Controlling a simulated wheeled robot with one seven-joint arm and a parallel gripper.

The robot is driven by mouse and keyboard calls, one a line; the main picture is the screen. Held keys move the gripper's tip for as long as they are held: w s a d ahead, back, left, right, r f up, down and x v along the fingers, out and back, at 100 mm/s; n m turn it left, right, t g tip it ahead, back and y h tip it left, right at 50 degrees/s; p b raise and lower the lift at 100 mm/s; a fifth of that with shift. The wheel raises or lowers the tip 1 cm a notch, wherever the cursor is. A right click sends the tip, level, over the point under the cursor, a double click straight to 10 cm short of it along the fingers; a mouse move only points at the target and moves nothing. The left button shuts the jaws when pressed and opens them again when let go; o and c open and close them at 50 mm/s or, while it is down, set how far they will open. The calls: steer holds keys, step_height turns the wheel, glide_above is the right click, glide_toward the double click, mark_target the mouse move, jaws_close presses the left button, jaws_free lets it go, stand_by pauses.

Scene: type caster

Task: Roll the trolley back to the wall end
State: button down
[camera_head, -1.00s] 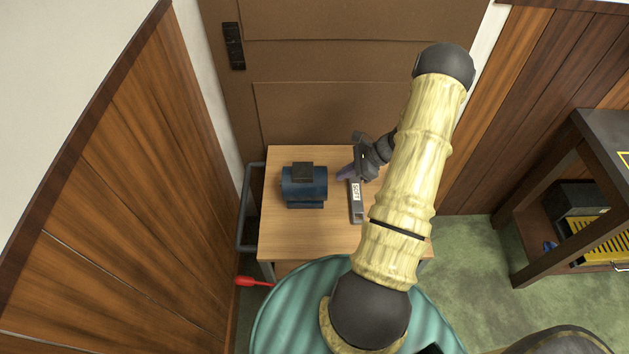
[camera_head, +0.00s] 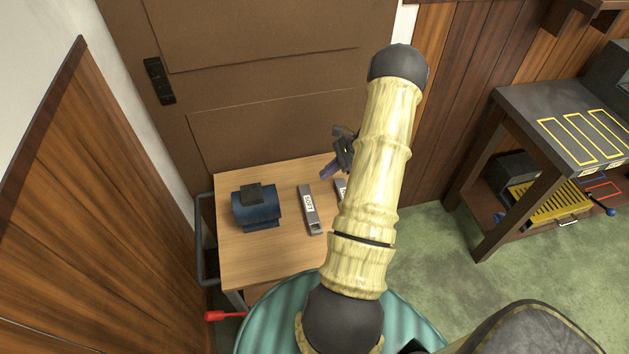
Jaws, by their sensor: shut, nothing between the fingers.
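The trolley (camera_head: 238,262) has a light wood top and stands close in front of a brown door. A dark grey tube handle (camera_head: 201,245) runs along its left side. A red-ended lever (camera_head: 216,316) sticks out low at its front left corner. On the top are a blue block-like part (camera_head: 256,206) with a dark cap and a grey labelled bar (camera_head: 309,210). My gripper (camera_head: 327,174) is shut and empty, above the far right part of the top, apart from the handle. My arm hides the trolley's right side.
A second grey labelled piece (camera_head: 341,188) is partly hidden by my arm. A dark workbench (camera_head: 510,110) with yellow outlines stands at right. A wood-panelled wall (camera_head: 80,220) is close at left. Green floor (camera_head: 425,250) is clear between trolley and workbench.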

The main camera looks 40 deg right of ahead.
steer(key=v, duration=0.3)
steer(key=shift+w+r, duration=0.15)
stand_by(0.4)
steer(key=w+a+r+n+g+h+p, duration=0.1)
steer(key=a+r+n+g+h+p, duration=0.4)
steer(key=a+r+n, duration=0.9)
steer(key=s+a+r+n+t+h+p, duration=0.1)
steer(key=s+a+r+n+p, duration=0.2)
steer(key=a+r, duration=0.3)
steer(key=s+a+r+n+t+h+p, duration=0.2)
steer(key=a+r+n, duration=0.4)
steer(key=a, duration=0.5)
steer(key=shift+s+a+r+n+p, duration=0.35)
steer(key=shift+s+r+p, duration=0.45)
steer(key=shift+s, duration=0.3)
